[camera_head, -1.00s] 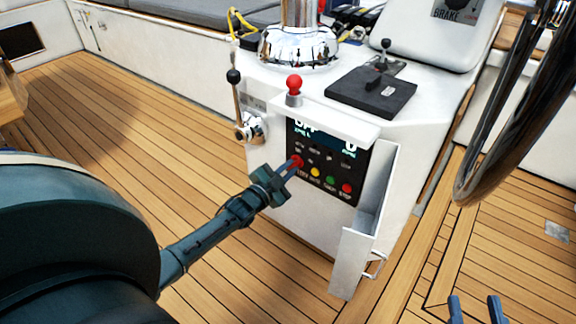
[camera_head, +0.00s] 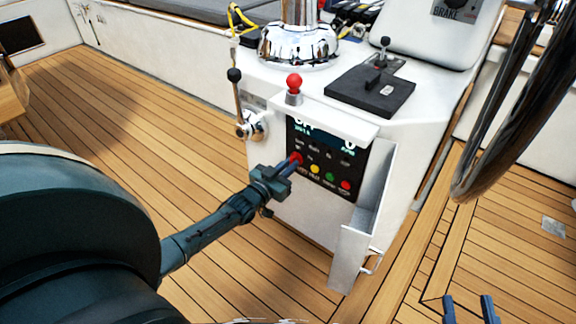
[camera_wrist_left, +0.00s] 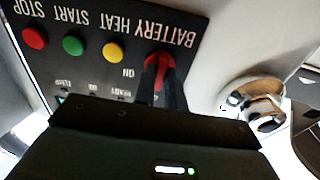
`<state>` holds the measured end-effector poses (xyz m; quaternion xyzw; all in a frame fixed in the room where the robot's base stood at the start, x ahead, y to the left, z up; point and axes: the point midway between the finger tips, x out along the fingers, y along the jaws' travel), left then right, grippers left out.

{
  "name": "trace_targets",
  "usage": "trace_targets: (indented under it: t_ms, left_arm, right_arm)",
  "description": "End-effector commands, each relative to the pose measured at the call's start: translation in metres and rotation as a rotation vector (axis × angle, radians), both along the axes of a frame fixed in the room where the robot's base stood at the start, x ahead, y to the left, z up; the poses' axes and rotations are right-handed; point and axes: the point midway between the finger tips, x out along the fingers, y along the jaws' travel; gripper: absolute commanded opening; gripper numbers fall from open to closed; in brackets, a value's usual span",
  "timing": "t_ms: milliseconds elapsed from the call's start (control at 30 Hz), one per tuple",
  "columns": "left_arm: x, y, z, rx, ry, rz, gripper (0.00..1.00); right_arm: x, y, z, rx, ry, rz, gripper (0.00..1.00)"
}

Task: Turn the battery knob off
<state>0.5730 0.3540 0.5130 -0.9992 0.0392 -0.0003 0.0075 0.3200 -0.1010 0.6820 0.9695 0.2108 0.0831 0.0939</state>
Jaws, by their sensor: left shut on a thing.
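The red battery knob (camera_head: 296,159) is at the left end of the button row on the dark engine panel (camera_head: 318,180). In the left wrist view the red knob (camera_wrist_left: 158,62) sits under the upside-down word BATTERY, with ON lettered beside it. My left gripper (camera_head: 292,165) is shut on the knob; its dark fingers (camera_wrist_left: 163,82) lie against the knob's sides and hide part of it. My right gripper (camera_head: 468,308) shows only as two blue fingertips, spread apart and empty, at the bottom right over the deck.
Yellow, green and red buttons (camera_head: 330,177) sit right of the knob. An open white cover (camera_head: 355,250) stands at the panel's right. A chrome lever (camera_head: 238,105) is at the left, a red-topped lever (camera_head: 294,85) above. A steering wheel (camera_head: 510,110) is at the right.

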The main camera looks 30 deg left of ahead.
Motion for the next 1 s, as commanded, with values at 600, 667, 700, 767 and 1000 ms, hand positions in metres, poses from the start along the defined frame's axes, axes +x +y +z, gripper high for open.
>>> trace_targets:
  t_ms: [600, 667, 700, 767, 1000]
  left_arm:
    - [-0.0005, 0.0001, -0.0008, -0.033, 0.004, 0.0, 0.14]
    - [-0.0004, -0.0001, -0.0008, -0.033, 0.004, 0.0, 0.19]
    - [-0.0004, -0.0001, -0.0007, -0.033, 0.004, 0.0, 0.22]
    - [-0.0003, -0.0001, -0.0006, -0.032, 0.004, 0.0, 0.27]
    - [-0.0001, -0.0001, -0.0003, -0.031, 0.002, 0.0, 0.34]
  right_arm:
    - [0.0, -0.0006, 0.0004, -0.002, 0.004, -0.001, 0.36]
    - [-0.0001, -0.0005, 0.0004, -0.003, 0.003, 0.0, 0.36]
    - [-0.0002, -0.0005, 0.0005, -0.003, 0.003, 0.001, 0.36]
    - [-0.0003, -0.0005, 0.0004, -0.004, 0.002, 0.002, 0.36]
    - [-0.0007, -0.0003, 0.0004, -0.005, 0.002, 0.004, 0.36]
